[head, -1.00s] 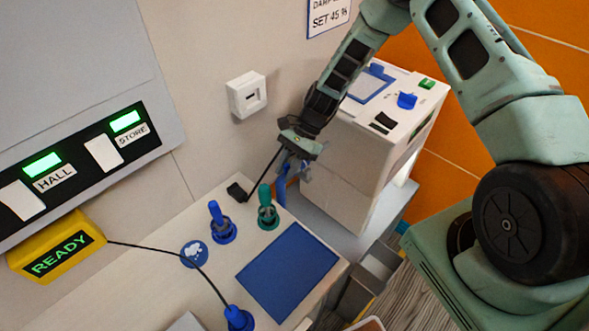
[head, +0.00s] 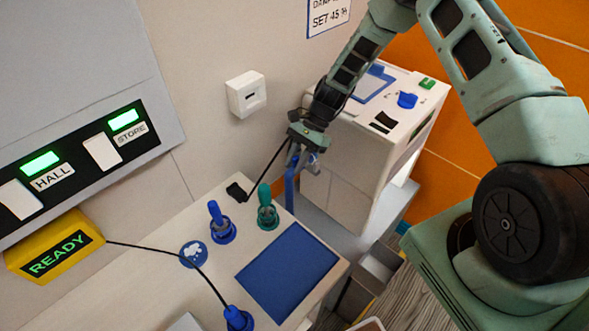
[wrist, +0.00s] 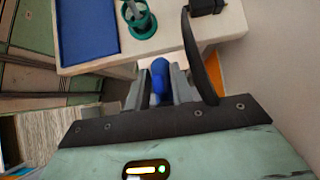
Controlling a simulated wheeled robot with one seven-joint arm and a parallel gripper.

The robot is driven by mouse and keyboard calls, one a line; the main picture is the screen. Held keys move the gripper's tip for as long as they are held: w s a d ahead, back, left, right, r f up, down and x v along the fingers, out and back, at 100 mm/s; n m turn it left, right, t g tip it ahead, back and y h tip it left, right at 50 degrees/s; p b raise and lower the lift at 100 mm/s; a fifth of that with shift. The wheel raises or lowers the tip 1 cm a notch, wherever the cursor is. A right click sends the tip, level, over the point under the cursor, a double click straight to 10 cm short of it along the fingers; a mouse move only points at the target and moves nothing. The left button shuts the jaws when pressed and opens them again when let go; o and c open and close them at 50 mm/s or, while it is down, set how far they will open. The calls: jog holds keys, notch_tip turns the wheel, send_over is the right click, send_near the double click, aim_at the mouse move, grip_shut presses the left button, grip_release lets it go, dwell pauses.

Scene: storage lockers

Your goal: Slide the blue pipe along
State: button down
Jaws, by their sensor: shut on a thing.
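The blue pipe (head: 290,190) stands roughly upright below my gripper (head: 301,162), just past the far end of the light bench in the head view. Its lower end is hidden behind the bench edge. My gripper is shut on the pipe near its top. In the wrist view, the blue pipe (wrist: 160,72) shows between the two grey fingers of my gripper (wrist: 160,90). A dark cable runs beside the gripper to a black block (head: 236,192) on the bench.
A green-handled piece (head: 266,212) and a blue-handled piece (head: 219,225) stand on the bench, close to the pipe. A blue mat (head: 287,272) lies in front of them. A white cabinet (head: 345,185) stands right behind the gripper.

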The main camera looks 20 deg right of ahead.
jog(key=c, duration=1.6)
grip_release()
jog(key=shift+c, duration=0.2)
jog(key=shift+r+p, duration=1.65)
jog(key=shift+r, duration=0.85)
